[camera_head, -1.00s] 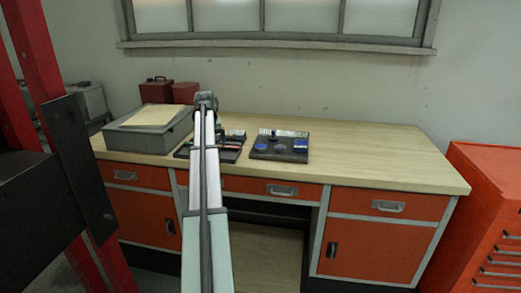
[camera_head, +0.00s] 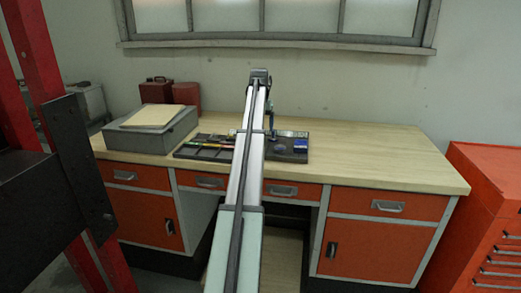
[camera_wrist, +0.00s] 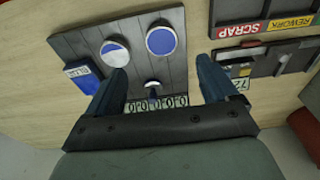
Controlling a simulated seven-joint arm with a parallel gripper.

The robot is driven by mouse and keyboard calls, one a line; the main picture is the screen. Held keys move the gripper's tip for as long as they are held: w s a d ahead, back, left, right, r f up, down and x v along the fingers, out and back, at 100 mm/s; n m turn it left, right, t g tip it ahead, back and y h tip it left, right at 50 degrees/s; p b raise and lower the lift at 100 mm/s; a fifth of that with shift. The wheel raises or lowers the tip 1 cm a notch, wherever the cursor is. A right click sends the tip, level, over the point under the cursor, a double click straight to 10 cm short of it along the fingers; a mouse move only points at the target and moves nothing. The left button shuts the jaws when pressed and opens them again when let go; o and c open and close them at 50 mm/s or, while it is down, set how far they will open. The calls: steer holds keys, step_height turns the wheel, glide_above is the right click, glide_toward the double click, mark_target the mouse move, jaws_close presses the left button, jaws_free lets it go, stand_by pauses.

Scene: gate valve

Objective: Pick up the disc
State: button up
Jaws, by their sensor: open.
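In the wrist view, a blue disc with a pale rim (camera_wrist: 161,40) lies on a dark grey board (camera_wrist: 80,42). A second round piece, part white and part blue (camera_wrist: 115,50), lies beside it. My gripper (camera_wrist: 162,68) is open and empty above the board, its fingers spread wide. The blue disc shows just beyond the gap between the fingertips, apart from both. A small upright knob (camera_wrist: 152,88) shows between the fingers. In the head view, my gripper (camera_head: 272,132) is over the board (camera_head: 292,156), and my arm hides the blue disc.
A grey box (camera_head: 150,130) stands at the left. The bench's right side (camera_head: 390,160) is clear.

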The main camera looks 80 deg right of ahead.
steer(key=shift+w+d+f, duration=0.1)
steer(key=shift+d+f, duration=0.05)
steer(key=shift+f, duration=1.45)
steer(key=shift+s+d+f, duration=0.1)
steer(key=shift+d+f, duration=0.1)
steer(key=shift+f, duration=1.35)
steer(key=shift+w+d+f, duration=0.1)
steer(key=shift+d+f, duration=0.05)
steer(key=shift+f, duration=1.45)
steer(key=c, duration=1.3)
steer(key=shift+c, duration=0.6)
steer(key=shift+r, duration=0.15)
